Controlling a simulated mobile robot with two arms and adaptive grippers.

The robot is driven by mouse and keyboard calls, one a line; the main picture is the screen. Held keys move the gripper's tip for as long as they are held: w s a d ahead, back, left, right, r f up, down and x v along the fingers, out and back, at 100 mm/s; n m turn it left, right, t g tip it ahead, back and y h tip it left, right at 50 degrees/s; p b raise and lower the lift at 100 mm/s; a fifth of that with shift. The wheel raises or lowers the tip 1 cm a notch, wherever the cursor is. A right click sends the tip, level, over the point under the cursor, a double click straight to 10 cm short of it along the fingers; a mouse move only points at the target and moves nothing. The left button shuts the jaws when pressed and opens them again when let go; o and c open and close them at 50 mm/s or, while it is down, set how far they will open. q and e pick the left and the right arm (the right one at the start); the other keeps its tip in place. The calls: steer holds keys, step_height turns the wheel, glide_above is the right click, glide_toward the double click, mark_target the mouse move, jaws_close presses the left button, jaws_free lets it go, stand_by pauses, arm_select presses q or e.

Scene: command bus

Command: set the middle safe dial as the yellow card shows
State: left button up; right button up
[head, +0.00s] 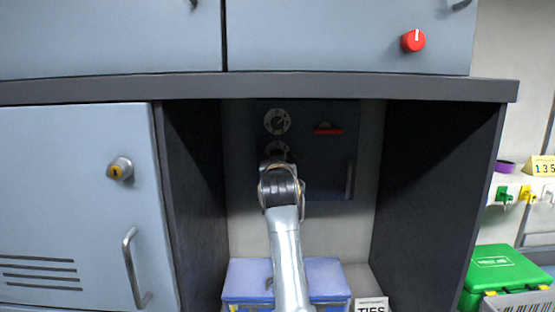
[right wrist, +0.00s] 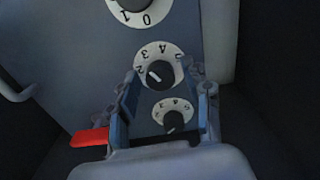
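The dark safe (head: 335,180) stands in the middle bay. In the head view its top dial (head: 277,121) shows, and the middle dial (head: 277,149) is partly covered by my right arm. In the right wrist view, which is upside down, the middle dial (right wrist: 158,72) has a black knob with a white mark; the number it points at is unclear. My right gripper (right wrist: 166,82) is open, its fingers on either side of this dial; contact is unclear. The yellow card (head: 543,166) at the right edge reads 135. My left gripper is out of view.
A red handle (head: 328,130) sits right of the safe dials. Dark bay walls stand close on both sides. A blue-lidded box (head: 245,280) lies below, and a green case (head: 497,266) stands at right. A red knob (head: 413,40) is on the upper cabinet.

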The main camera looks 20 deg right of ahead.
mark_target(277, 120)
steer(key=shift+r, duration=0.1)
step_height(277, 120, up, 10)
steer(key=shift+f, duration=0.1)
stand_by(0.5)
